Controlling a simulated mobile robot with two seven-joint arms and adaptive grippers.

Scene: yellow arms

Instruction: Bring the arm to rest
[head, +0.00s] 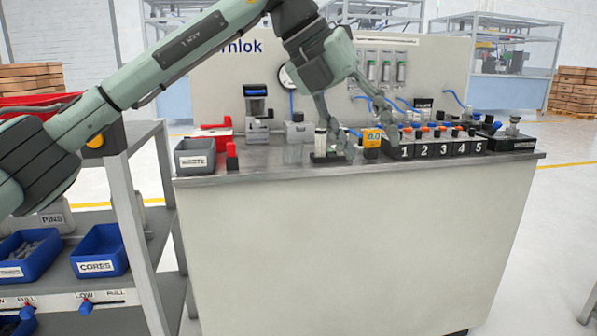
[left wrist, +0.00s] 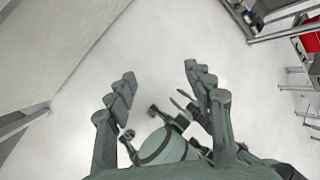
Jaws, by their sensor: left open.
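My left arm, grey-green, comes in from the left of the head view and reaches up and across. My left gripper (head: 368,135) points down in front of the bench items, its two fingers spread apart. Nothing shows between the fingers in the head view except things behind. In the left wrist view the left gripper (left wrist: 160,82) is open and empty, with pale floor beyond its fingertips. Grey-green jointed parts show low between the fingers there; I cannot tell what they belong to. My right gripper is not seen in the head view.
A back panel (head: 235,75) stands behind. A shelf rack at left holds blue bins, one marked cores (head: 98,250). Floor right of the bench is clear.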

